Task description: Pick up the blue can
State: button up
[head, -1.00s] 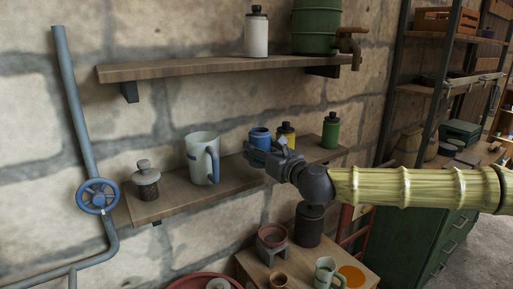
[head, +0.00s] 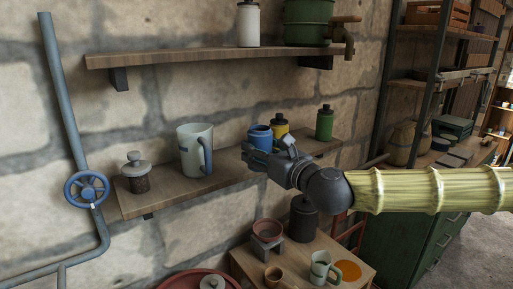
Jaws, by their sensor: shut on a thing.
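The blue can (head: 260,136) is at the lower wall shelf, in the middle of the head view. My gripper (head: 256,154) is shut on it from the front right. The gripper and its fingers hide the can's lower part, so I cannot tell whether its base touches the shelf. The can looks roughly upright, with its round rim showing on top.
A pale mug (head: 195,149) and a lidded jar (head: 136,173) stand left on the lower shelf (head: 225,172). An upper shelf (head: 200,56) runs overhead.

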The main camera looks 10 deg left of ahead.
jog(key=shift+s+d+r+b, duration=0.1)
jog(key=shift+s+d+b, duration=0.15)
jog(key=shift+s, duration=0.4)
jog(key=shift+s+d+r+b, duration=0.15)
jog(key=shift+s+d, duration=0.2)
jog(key=shift+s, duration=0.3)
jog(key=shift+s, duration=0.1)
jog(key=o, duration=0.8)
grip_shut()
